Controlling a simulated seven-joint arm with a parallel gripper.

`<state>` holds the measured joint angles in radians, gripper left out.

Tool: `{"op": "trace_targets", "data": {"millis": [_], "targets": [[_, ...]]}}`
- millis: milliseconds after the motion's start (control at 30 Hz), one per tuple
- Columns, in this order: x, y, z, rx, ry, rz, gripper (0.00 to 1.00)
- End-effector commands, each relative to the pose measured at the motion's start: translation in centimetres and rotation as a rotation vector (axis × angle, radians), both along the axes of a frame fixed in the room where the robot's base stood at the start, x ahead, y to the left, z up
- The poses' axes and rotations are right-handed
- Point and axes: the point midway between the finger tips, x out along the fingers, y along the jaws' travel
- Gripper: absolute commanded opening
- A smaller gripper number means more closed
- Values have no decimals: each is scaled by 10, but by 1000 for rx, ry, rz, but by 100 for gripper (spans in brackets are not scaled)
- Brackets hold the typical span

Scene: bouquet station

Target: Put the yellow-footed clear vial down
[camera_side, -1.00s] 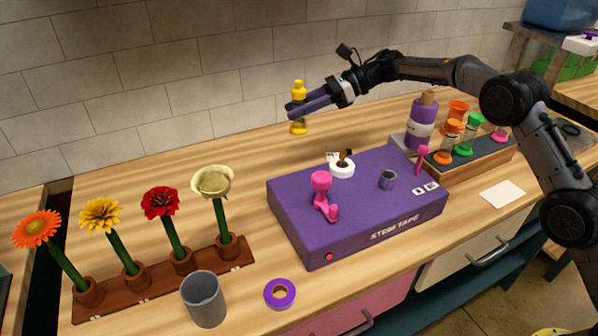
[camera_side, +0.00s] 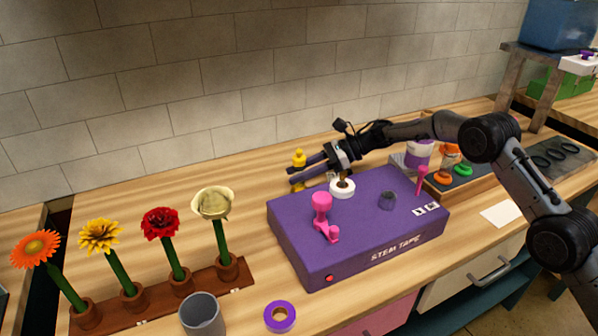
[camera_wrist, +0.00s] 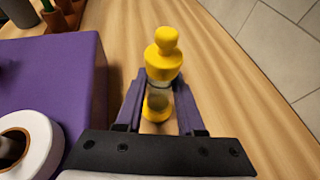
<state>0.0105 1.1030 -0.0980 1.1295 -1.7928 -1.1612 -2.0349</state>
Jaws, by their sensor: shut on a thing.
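The yellow-footed clear vial (camera_wrist: 161,60) stands upright between the purple fingers of my gripper (camera_wrist: 159,92) in the wrist view. It has a yellow stopper on top, a clear middle and a yellow foot, partly hidden by the fingers. In the side view its yellow top (camera_side: 299,158) shows above my gripper (camera_side: 293,176), behind the purple box. My gripper is shut on the vial, low over the wooden counter. I cannot tell whether the foot touches the counter.
The purple stem tape box (camera_side: 350,222) stands close by, carrying a white tape roll (camera_side: 342,189) and a pink stand (camera_side: 322,212). A flower rack (camera_side: 160,298) is at left. Bare counter (camera_wrist: 225,125) lies right of the vial in the wrist view.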

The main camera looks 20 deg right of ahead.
Motion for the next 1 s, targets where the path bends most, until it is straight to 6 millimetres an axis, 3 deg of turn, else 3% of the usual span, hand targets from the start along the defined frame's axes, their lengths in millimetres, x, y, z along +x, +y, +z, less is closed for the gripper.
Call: {"op": "trace_targets", "data": {"millis": [333,367,500,867,1000], "targets": [[1,0,0,2,-6,0,0],[0,0,-2,0,-3,0,41],[0,0,-1,0,-2,0,66],[0,0,2,0,-3,0,67],[-2,-14,9,1,-5,-3,67]]}}
